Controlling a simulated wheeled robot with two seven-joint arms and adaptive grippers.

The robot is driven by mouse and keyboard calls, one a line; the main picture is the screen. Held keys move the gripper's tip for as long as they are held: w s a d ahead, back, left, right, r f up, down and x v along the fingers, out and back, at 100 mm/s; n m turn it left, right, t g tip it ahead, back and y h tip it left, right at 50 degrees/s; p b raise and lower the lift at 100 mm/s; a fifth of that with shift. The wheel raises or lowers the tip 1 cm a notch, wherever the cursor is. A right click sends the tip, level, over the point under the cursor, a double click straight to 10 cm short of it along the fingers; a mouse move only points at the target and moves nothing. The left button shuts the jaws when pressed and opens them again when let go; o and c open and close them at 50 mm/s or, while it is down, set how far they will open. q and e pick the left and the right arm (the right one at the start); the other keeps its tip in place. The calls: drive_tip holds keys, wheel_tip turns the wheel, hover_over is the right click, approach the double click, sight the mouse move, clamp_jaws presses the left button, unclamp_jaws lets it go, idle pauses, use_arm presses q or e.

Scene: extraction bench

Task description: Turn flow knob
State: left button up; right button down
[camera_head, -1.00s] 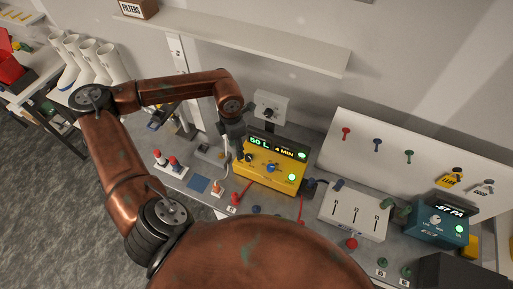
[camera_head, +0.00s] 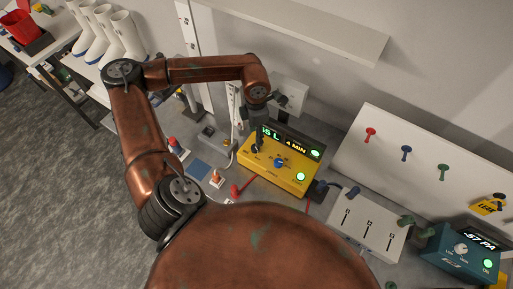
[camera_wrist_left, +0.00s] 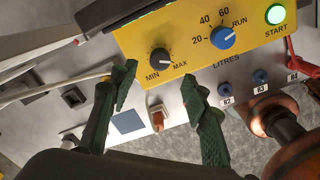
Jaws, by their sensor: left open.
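The yellow control box (camera_head: 292,178) stands on the bench with a lit display showing litres and "4 MIN". Its black knob marked MIN and MAX (camera_wrist_left: 160,58) is at the left of the front in the left wrist view, with a white pointer line. A blue LITRES knob (camera_wrist_left: 222,38) and a lit green START button (camera_wrist_left: 276,14) are to its right. My left gripper (camera_wrist_left: 158,84) is open, its green fingers to either side of and below the black knob, with nothing between them. In the head view my left gripper (camera_head: 257,130) hangs over the box's left end, partly hiding it.
A grey switch box (camera_head: 368,222) and a teal device reading "-57 PA" (camera_head: 460,252) stand to the right. A white panel with coloured hooks (camera_head: 425,155) leans behind them. Red and white cables cross the bench, and a shelf (camera_head: 300,30) is above.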

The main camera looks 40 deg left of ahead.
sight(255, 147)
use_arm(q)
drive_tip(key=shift+f, duration=0.4)
drive_tip(key=shift+s+f, duration=0.1)
drive_tip(key=shift+f, duration=0.2)
wheel_tip(255, 147, down, 6)
drive_tip(key=shift+r+p, duration=0.1)
drive_tip(key=shift+p, duration=0.55)
drive_tip(key=shift+f, duration=0.5)
use_arm(e)
drive_tip(key=shift+w+a+r, duration=0.3)
drive_tip(key=shift+w+r, duration=0.2)
drive_tip(key=shift+w, duration=0.05)
use_arm(q)
drive_tip(key=c, duration=1.2)
use_arm(e)
drive_tip(key=shift+d, duration=0.3)
